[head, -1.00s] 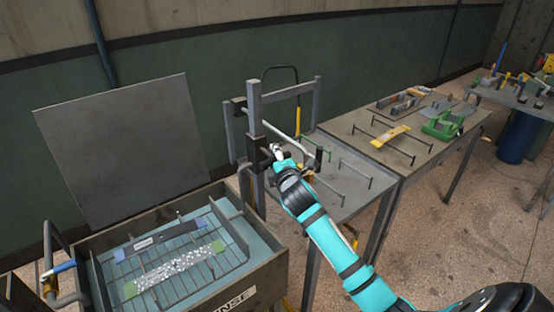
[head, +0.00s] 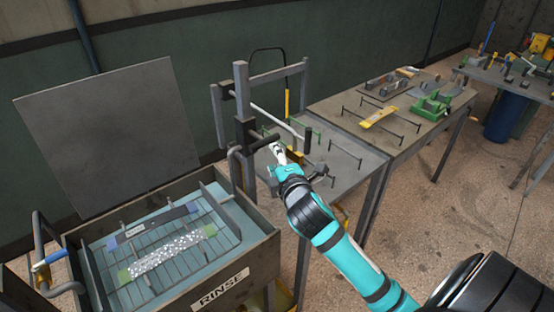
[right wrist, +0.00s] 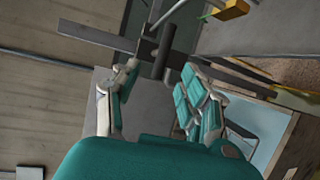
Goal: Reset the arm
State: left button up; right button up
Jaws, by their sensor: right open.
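My right arm is teal and black and reaches in from the lower right of the head view. Its gripper (head: 279,156) is close to the dark lever handle (head: 264,143) on the grey upright post (head: 241,95). In the right wrist view the gripper (right wrist: 158,92) has its two fingers spread apart, with nothing held between them. The dark handle (right wrist: 164,52) shows beyond the fingertips there; I cannot tell whether anything touches it. My left gripper does not show.
A tank marked RINSE (head: 221,289) stands at the lower left, with a wire rack (head: 205,264) inside and a grey lid (head: 105,140) raised behind. A grey table (head: 352,178) and a brown bench (head: 400,140) with tools run to the right. Open floor (head: 470,215) lies at right.

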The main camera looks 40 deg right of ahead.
dwell(0.3)
jog(key=s+a+f+m+g+y, duration=0.1)
jog(key=s+a+f+m+g, duration=0.2)
jog(key=s+f, duration=0.3)
jog(key=s+a+f+m+g+y, duration=0.1)
jog(key=s+a+f+m+g, duration=0.2)
jog(key=s+f, duration=0.35)
jog(key=s+a+f+m+g+y, duration=0.2)
jog(key=s+a+f+m+g, duration=0.15)
jog(key=s, duration=0.35)
jog(key=s+a+f+m+g+y, duration=0.1)
jog(key=s+a+f+m+g, duration=0.1)
jog(key=s+a+f+m, duration=0.45)
jog(key=s+d+f+n+g+b, duration=0.1)
jog(key=s+f+n+b, duration=0.15)
jog(key=f, duration=1.35)
jog(key=s+d+f+n+g+b, duration=0.1)
jog(key=s+f+b, duration=0.15)
jog(key=f, duration=1.25)
jog(key=s+d+f+b, duration=0.3)
jog(key=s+f, duration=1.1)
jog(key=f, duration=0.4)
jog(key=shift+s+g+b, duration=0.3)
jog(key=shift+s+g, duration=0.05)
jog(key=shift+s, duration=0.05)
